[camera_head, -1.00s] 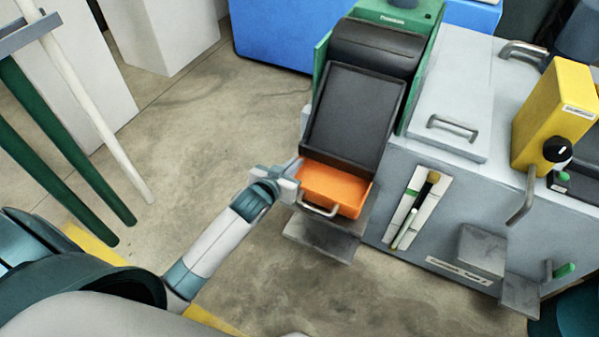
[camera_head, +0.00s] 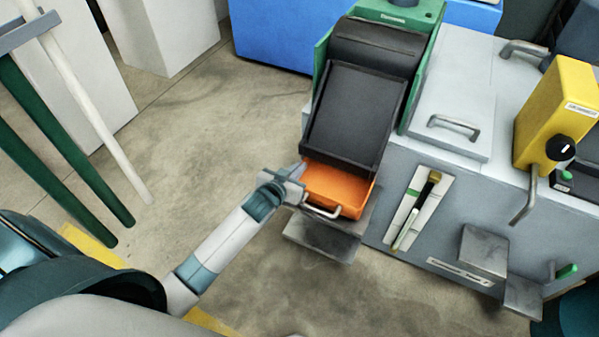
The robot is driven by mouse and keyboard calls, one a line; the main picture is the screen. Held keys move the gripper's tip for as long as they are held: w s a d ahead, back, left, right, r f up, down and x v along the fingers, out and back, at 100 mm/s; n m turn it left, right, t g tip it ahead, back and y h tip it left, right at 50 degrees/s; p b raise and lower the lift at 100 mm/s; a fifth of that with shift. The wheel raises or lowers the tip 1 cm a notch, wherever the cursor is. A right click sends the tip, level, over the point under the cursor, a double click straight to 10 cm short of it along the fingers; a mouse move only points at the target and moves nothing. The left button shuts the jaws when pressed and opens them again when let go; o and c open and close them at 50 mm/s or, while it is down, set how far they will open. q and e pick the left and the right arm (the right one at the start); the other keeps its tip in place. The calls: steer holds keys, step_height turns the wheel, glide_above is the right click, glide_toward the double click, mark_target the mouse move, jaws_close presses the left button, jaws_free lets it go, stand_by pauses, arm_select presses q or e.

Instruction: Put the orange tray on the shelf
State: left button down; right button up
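The orange tray (camera_head: 338,187) sits under the lower end of the black chute of the grinder, with its metal handle (camera_head: 322,212) facing the front. Its back part is hidden under the chute. A grey metal shelf (camera_head: 325,236) juts out at and below the tray. My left gripper (camera_head: 300,190) is at the tray's left front corner, by the left end of the handle. Its fingers are too small and overlapped to tell whether they are open or shut. My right gripper is not in view.
The black chute (camera_head: 352,115) stands over the tray. The grey cabinet (camera_head: 455,110) with a brush holder (camera_head: 418,208) is to the right, with a small grey block (camera_head: 483,250) on its front. Green and white poles stand at the left. The floor (camera_head: 190,140) left of the tray is clear.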

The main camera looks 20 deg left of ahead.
arm_select(q)
steer(key=shift+f, duration=0.7)
steer(key=shift+w+f, duration=0.2)
steer(key=shift+f, duration=0.05)
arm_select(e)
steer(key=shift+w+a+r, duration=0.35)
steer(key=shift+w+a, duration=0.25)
arm_select(q)
steer(key=shift+f, duration=0.15)
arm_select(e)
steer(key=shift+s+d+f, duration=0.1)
arm_select(q)
steer(key=c, duration=2)
jaws_free()
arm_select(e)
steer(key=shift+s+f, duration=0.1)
